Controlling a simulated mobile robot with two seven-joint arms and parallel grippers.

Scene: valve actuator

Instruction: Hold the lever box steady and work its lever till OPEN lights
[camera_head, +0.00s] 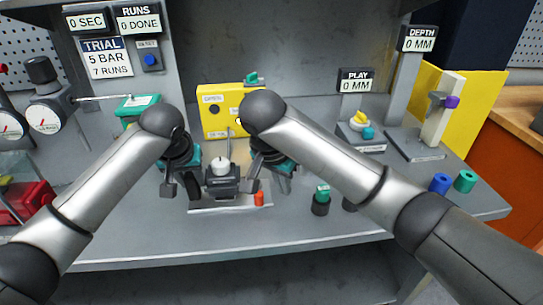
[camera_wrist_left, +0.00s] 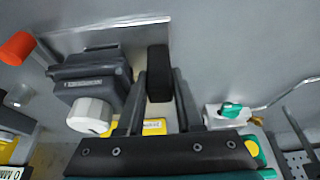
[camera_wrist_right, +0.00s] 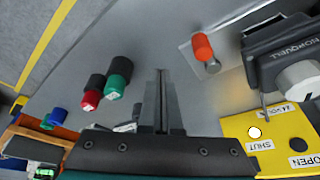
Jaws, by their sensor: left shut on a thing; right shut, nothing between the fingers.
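The dark grey lever box (camera_head: 222,186) sits on a pale base plate (camera_head: 230,208), with a white round knob (camera_head: 220,166) on it. Its black block-shaped grip (camera_wrist_left: 158,72) is between the fingers of my left gripper (camera_head: 181,188), which is shut on it. An orange cap (camera_head: 259,199) with a silver end stands beside the box at the plate's right; I cannot tell how it joins. My right gripper (camera_head: 253,187) is shut and empty near the box's right side. On the yellow panel (camera_head: 208,123) behind, the SHUT lamp (camera_wrist_right: 255,132) is lit and the OPEN lamp (camera_wrist_right: 298,144) is dark.
A green-topped cylinder (camera_head: 321,200) stands right of the plate, beside a red one (camera_wrist_right: 90,98). Blue (camera_head: 440,183) and green (camera_head: 465,181) cylinders lie at far right. Gauges (camera_head: 43,117) and a red box (camera_head: 28,200) are at left. The bench front is clear.

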